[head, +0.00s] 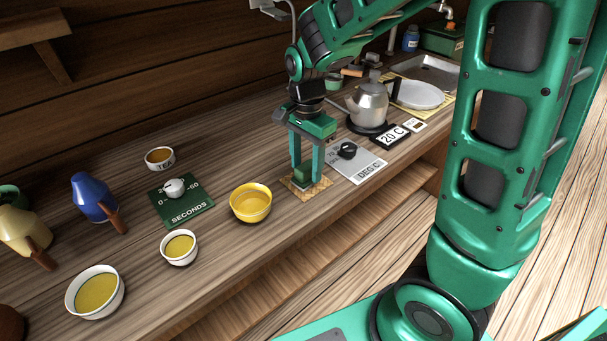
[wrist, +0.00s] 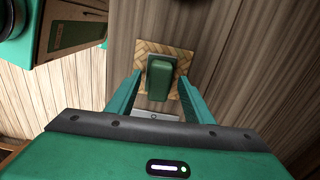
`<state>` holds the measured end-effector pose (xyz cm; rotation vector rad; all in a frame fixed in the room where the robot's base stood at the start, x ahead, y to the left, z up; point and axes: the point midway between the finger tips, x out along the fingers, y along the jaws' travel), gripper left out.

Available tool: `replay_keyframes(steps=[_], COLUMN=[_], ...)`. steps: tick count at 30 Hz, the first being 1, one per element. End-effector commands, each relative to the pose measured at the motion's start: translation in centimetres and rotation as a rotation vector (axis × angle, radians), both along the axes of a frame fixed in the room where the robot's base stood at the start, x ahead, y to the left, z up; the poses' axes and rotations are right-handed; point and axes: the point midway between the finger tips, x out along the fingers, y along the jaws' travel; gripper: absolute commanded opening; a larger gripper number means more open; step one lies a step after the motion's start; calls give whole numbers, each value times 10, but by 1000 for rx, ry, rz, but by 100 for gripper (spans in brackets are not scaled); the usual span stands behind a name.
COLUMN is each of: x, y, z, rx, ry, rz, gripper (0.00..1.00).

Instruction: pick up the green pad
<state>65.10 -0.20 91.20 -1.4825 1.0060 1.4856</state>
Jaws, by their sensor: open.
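The green pad (wrist: 160,82) is a small rounded dark green block on a square woven mat (wrist: 178,53). In the head view the pad (head: 301,174) shows between my gripper's fingers, and the mat (head: 318,186) lies near the counter's front edge. My gripper (head: 305,178) points down over it with its fingers on either side of the pad. In the wrist view my gripper (wrist: 160,98) is open, and the pad is between the fingertips with small gaps at the sides. Whether a finger touches it is hard to tell.
A yellow bowl (head: 250,204) stands close left of the mat. A grey dial plate (head: 362,168) with a black knob lies close right, with a kettle (head: 369,104) behind it. A green SECONDS plate (head: 183,214) and several bowls are further left.

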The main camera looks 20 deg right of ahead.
Motion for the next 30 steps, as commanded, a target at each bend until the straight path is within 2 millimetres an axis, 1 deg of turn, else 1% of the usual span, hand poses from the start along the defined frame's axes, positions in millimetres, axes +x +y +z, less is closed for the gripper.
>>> replay_keyframes(steps=[3, 9, 10, 13, 14, 24, 28, 30], x=[0, 0, 0, 0, 0, 0, 1, 1], y=[0, 0, 0, 0, 0, 0, 0, -1], z=[-6, -6, -6, -6, -6, -4, 4, 12], rx=[0, 0, 0, 0, 0, 1, 1, 1], ry=[-1, -1, -1, -1, -1, -2, -3, -4], rz=[0, -1, -1, -1, -1, -1, -1, -2], gripper=[47, 47, 42, 18, 14, 14, 14, 14])
